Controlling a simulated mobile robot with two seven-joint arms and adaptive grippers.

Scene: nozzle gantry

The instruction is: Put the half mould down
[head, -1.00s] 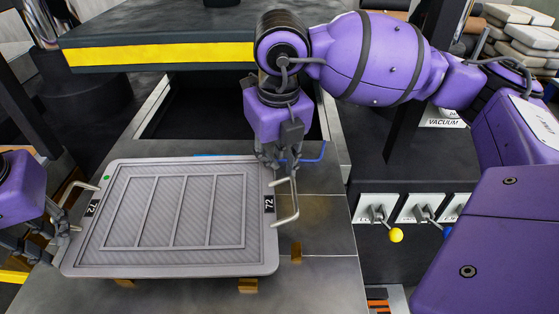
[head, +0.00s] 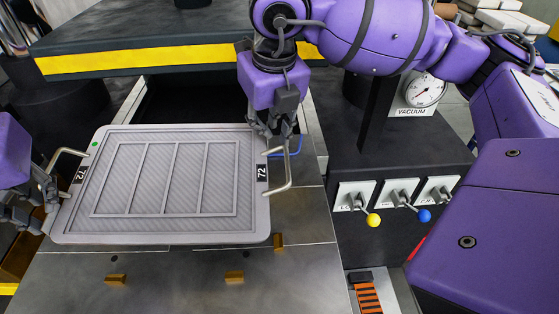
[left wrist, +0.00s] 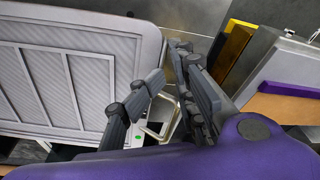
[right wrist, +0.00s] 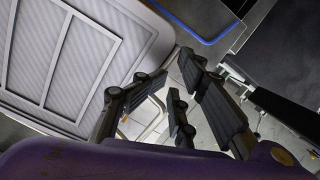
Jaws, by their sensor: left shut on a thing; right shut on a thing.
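The half mould (head: 120,235) is a flat grey rectangular plate with a ribbed panel and a "72" label at each short side. A green dot marks its far left corner. My left gripper (head: 48,195) is shut on its left handle (head: 66,152); this handle also shows in the left wrist view (left wrist: 155,132). My right gripper (head: 273,132) is shut on its right handle (head: 290,172), which also shows in the right wrist view (right wrist: 152,125). The mould looks about level over the metal bench (head: 180,285); I cannot tell whether it touches anything.
Small brass blocks (head: 234,278) stand on the bench in front of the mould. Behind is a dark opening under a slab with a yellow stripe (head: 150,60). A blue edge (head: 295,147) lies beyond the right handle. At right are valve levers (head: 373,219) and a vacuum gauge (head: 423,90).

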